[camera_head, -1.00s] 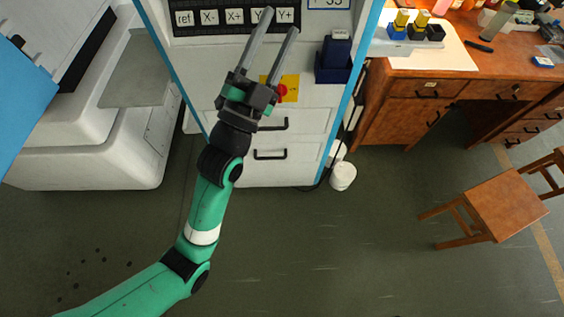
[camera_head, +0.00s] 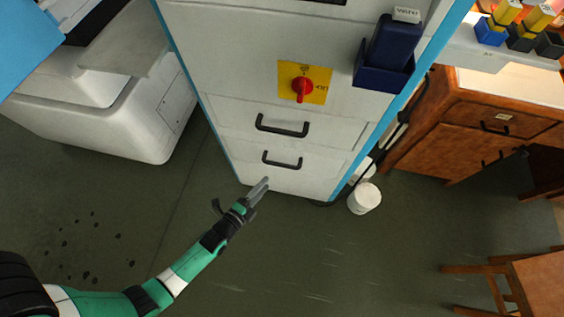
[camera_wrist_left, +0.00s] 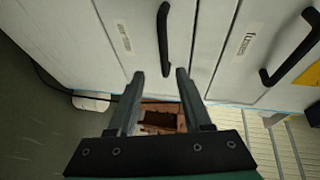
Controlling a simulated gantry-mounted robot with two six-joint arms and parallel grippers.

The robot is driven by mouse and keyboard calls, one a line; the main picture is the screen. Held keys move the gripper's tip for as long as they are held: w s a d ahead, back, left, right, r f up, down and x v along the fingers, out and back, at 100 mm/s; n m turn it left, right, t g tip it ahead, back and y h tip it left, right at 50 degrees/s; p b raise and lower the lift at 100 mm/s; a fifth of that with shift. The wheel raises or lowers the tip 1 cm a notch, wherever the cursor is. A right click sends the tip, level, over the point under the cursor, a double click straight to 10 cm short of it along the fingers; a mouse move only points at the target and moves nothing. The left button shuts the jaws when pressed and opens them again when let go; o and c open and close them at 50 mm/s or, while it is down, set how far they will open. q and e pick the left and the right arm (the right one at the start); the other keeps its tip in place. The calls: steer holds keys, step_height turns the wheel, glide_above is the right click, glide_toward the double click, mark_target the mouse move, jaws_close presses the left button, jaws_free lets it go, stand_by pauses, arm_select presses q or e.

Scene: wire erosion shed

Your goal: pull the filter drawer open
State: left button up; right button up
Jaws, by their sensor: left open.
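The white cabinet front has two drawers, each with a black bar handle. The upper drawer (camera_head: 237,115) has its handle (camera_head: 282,127) under the red knob. The lower drawer (camera_head: 236,150) has its handle (camera_head: 282,161) near the floor. Both look closed. My left gripper (camera_head: 262,187) is open and empty, just below the lower handle. In the left wrist view, that handle (camera_wrist_left: 164,38) lies ahead, its near end between the fingertips (camera_wrist_left: 160,74). No contact shows. My right gripper is out of view.
A red knob on a yellow plate (camera_head: 304,83) sits above the drawers. A dark blue holder (camera_head: 384,77) is on the cabinet's right. White buckets (camera_head: 364,198) stand at its right foot. A wooden desk (camera_head: 480,120) and stool (camera_head: 540,285) are right. Floor before the cabinet is clear.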

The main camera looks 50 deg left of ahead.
mark_target(282, 164)
arm_select(q)
steer(key=b+x, duration=0.4)
steer(key=x, duration=0.6)
steer(key=shift+w+a+r, duration=0.1)
steer(key=shift+w, duration=0.25)
steer(key=shift+w+r, duration=0.1)
steer(key=shift+w, duration=0.2)
steer(key=shift+s, duration=0.15)
steer(key=shift+c, duration=0.5)
jaws_close()
